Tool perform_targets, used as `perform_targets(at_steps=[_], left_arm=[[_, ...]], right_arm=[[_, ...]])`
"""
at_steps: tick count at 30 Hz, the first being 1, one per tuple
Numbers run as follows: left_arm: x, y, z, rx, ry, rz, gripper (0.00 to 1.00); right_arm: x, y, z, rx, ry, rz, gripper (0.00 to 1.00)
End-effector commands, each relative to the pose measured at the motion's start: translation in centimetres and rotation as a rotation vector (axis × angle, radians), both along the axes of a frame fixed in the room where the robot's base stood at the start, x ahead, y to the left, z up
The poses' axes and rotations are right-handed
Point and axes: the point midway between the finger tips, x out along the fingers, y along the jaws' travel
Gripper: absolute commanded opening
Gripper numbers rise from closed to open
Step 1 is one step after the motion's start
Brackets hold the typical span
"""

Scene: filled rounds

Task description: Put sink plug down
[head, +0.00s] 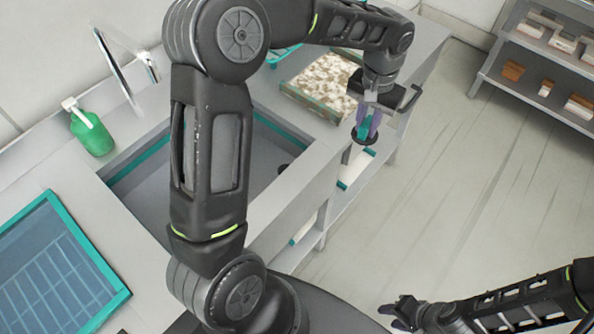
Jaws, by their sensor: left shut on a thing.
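My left gripper (367,127) is shut on the sink plug (360,139), a dark round disc with a teal part between the purple fingertips. It holds the plug up near the front edge of the counter (309,190), at the right of the sink. I cannot tell its exact height. The grey sink basin (150,188) with a teal rim is partly hidden behind my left arm. A dark round spot, perhaps the drain, shows in the basin. My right gripper (391,316) is low at the bottom right, with its fingers apart and empty.
A green soap bottle (93,136) and a tap (121,70) stand behind the sink. A teal-framed rack (60,268) is at the left. A tray with a speckled top (321,86) lies beyond the sink. Shelves (545,68) stand at the far right; the floor between is clear.

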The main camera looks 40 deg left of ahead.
Motion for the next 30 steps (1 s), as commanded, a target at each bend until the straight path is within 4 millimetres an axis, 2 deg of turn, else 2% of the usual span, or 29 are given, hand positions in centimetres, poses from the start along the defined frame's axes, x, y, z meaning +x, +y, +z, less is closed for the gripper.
perform_targets(at_steps=[1, 11, 22, 30], left_arm=[[0.0, 0.0, -0.8, 0.000, 0.001, 0.001, 0.00], [0.0, 0.0, -3.3, 0.000, 0.001, 0.001, 0.00], [0.0, 0.0, -7.0, 0.000, 0.001, 0.000, 0.00], [0.0, 0.0, -7.4, 0.000, 0.000, 0.000, 0.00]], right_arm=[[0.0, 0.0, -0.7, 0.001, -0.001, 0.000, 0.36], [0.2, 0.2, -2.8, 0.006, -0.011, 0.001, 0.36], [0.5, 0.6, -6.0, 0.015, -0.026, 0.004, 0.36], [0.5, 0.7, -6.3, 0.018, -0.030, 0.005, 0.36]])
